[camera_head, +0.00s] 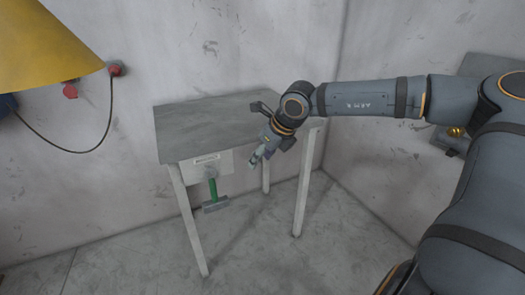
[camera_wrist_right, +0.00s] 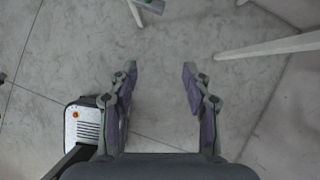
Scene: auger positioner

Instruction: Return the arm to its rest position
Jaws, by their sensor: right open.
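My right arm (camera_head: 365,98) reaches in from the right, with its forearm nearly level. My right gripper (camera_head: 258,156) is in front of the right part of the grey table, pointing down and to the left. In the right wrist view the gripper (camera_wrist_right: 158,72) is open, with its two fingers wide apart and only bare floor seen between them. It holds nothing. My left gripper is not in view.
The table (camera_head: 205,122) stands near the wall on pale legs. A green-handled tool (camera_head: 213,190) hangs at its front below a white plate (camera_head: 206,162). A yellow cone-shaped thing (camera_head: 40,45) is at the upper left. The floor (camera_head: 330,255) right of the table is clear.

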